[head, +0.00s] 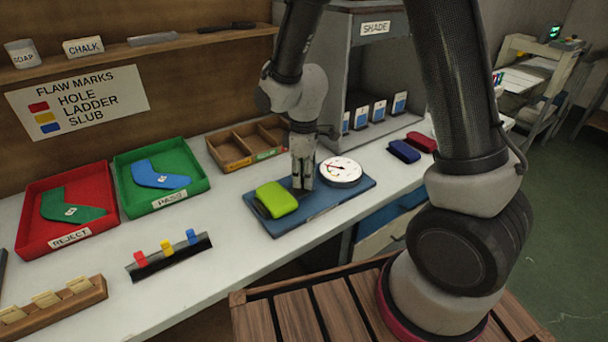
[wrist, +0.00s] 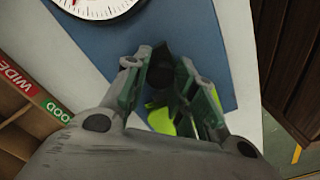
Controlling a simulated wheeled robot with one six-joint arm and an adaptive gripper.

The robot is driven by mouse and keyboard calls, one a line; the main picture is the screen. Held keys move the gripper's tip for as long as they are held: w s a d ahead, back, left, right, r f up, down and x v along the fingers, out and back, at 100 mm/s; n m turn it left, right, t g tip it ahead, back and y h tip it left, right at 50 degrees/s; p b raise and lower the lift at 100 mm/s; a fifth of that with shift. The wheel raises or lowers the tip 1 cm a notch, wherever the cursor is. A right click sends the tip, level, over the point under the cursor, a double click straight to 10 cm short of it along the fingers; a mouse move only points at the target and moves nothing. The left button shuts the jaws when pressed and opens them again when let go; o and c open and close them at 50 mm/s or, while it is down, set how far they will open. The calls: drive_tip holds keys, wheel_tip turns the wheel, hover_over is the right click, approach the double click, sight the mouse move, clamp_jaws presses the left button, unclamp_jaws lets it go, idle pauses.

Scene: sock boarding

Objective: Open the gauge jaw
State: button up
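The thickness gauge has a blue base (head: 263,222) and a round white dial (head: 341,171) with a red needle. It stands on the white bench; the dial's edge also shows at the top of the wrist view (wrist: 98,6). A folded lime-green sock (head: 277,199) lies on the base, left of the dial. My gripper (head: 303,187) points down between sock and dial. In the wrist view its fingers (wrist: 172,75) stand on either side of a dark upright piece (wrist: 162,68), perhaps the jaw's handle. I cannot tell whether they press on it. The jaw itself is mostly hidden.
A red REJECT tray (head: 28,242) holds a green sock form, and a green PASS tray (head: 190,200) holds a blue one. A wooden divided box (head: 223,158) stands behind the gauge. Folded navy (head: 404,151) and red socks lie to the right. Flaw markers (head: 166,248) stand in front.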

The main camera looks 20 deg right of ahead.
clamp_jaws()
drive_tip(key=shift+w+d, duration=0.3)
drive_tip(key=shift+d, duration=0.6)
drive_tip(key=shift+w+d, duration=0.3)
drive_tip(key=shift+d, duration=0.55)
drive_tip(key=o, duration=0.9)
unclamp_jaws()
drive_tip(key=shift+c, duration=0.2)
drive_tip(key=shift+r, duration=0.1)
wheel_tip(320, 180, up, 12)
